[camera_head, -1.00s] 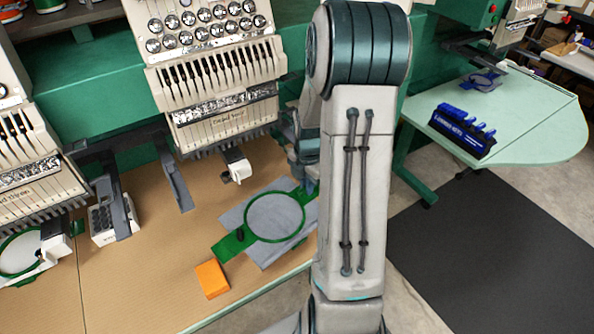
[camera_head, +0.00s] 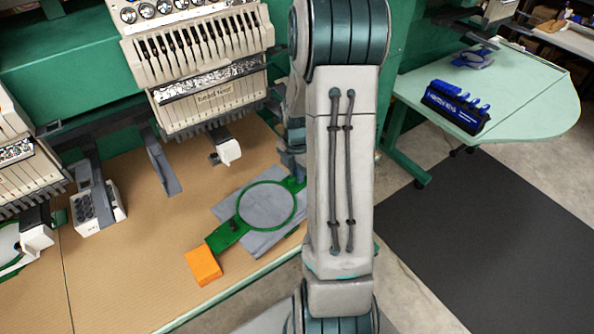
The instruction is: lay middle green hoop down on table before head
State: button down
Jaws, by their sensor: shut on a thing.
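The green hoop (camera_head: 240,217), a ring with side brackets, holds grey cloth (camera_head: 266,207). It lies roughly flat over the tan table (camera_head: 120,255), below and in front of the middle machine head (camera_head: 205,85). I cannot tell whether it touches the table. My gripper (camera_head: 297,178) is mostly hidden behind my arm; it is shut on the hoop's right bracket. The left bracket's end comes close to an orange block (camera_head: 203,265) and appears to meet its upper right corner.
Another machine head (camera_head: 25,170) with its own hoop stands at the left. A grey-white box (camera_head: 98,210) is on the table. The table's front edge runs just below the hoop. A pale green table (camera_head: 530,100) with a blue-topped rack (camera_head: 455,108) stands right.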

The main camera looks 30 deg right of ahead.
jog(key=shift+f, duration=0.55)
jog(key=c, duration=1.4)
grip_release()
jog(key=shift+r, duration=0.1)
notch_tip(320, 180, up, 14)
jog(key=shift+f+b, duration=0.2)
jog(key=shift+b, duration=0.2)
jog(key=shift+a, duration=0.15)
jog(key=s+a+r+m+t, duration=0.1)
jog(key=s+a+r+m, duration=0.1)
jog(key=s+a+m, duration=0.3)
jog(key=s+a+r+m+t, duration=0.1)
jog(key=s+a+m, duration=0.4)
jog(key=m, duration=0.3)
jog(key=s+a+r+m+t, duration=0.1)
jog(key=s+a+r+m, duration=0.1)
jog(key=s+a+m, duration=0.2)
jog(key=shift+s+a+r+m, duration=0.2)
jog(key=shift+a+m, duration=0.65)
jog(key=shift+s+a+r+m, duration=0.15)
jog(key=shift+s+a+m, duration=0.05)
jog(key=shift+a+m, duration=0.65)
